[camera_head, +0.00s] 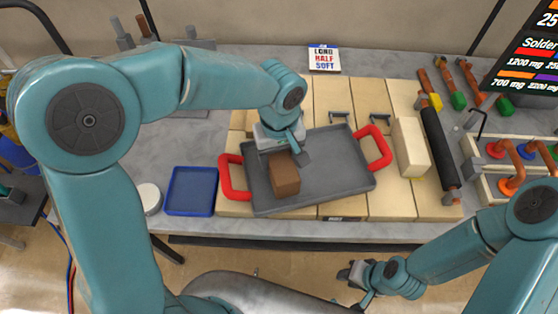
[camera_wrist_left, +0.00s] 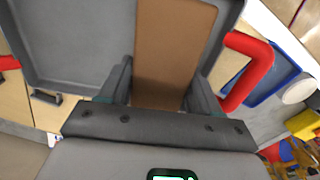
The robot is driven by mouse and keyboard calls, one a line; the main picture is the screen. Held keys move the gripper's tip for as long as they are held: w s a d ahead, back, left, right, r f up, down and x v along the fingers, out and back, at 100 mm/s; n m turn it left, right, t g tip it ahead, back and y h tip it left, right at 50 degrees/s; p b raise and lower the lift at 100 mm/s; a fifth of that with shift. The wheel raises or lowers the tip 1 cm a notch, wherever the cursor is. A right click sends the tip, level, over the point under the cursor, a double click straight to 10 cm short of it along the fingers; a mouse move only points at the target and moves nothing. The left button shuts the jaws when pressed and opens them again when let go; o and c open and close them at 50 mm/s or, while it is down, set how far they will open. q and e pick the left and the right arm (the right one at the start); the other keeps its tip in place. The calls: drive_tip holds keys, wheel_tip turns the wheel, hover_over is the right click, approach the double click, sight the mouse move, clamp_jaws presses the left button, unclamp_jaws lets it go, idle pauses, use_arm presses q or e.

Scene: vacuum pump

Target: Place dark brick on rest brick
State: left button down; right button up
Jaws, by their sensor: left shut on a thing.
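The dark brick (camera_head: 285,179) is a brown block over the left part of a grey tray (camera_head: 340,160) with red handles. My left gripper (camera_head: 289,158) comes down on its far end and is shut on it. In the left wrist view the brick (camera_wrist_left: 172,50) lies between the two fingers (camera_wrist_left: 160,88). I cannot tell whether it touches the tray floor. A pale beige block (camera_head: 411,148), which looks like the rest brick, stands on the wooden boards right of the tray, with nothing on it. My right gripper (camera_head: 352,272) is low, off the table's front edge; its jaws are unclear.
A blue tray (camera_head: 191,190) and a white round item (camera_head: 148,197) are left of the grey tray. A dark roller (camera_head: 438,148) lies right of the beige block. Metal handles (camera_head: 380,118) sit behind the tray. A labelled box (camera_head: 324,59) stands at the back.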

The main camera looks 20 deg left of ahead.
use_arm(q)
drive_tip(key=shift+w+f, duration=0.1)
drive_tip(key=shift+f, duration=1.25)
drive_tip(key=shift+f+b, duration=0.2)
drive_tip(key=shift+b, duration=0.1)
drive_tip(key=shift+c, duration=1)
unclamp_jaws()
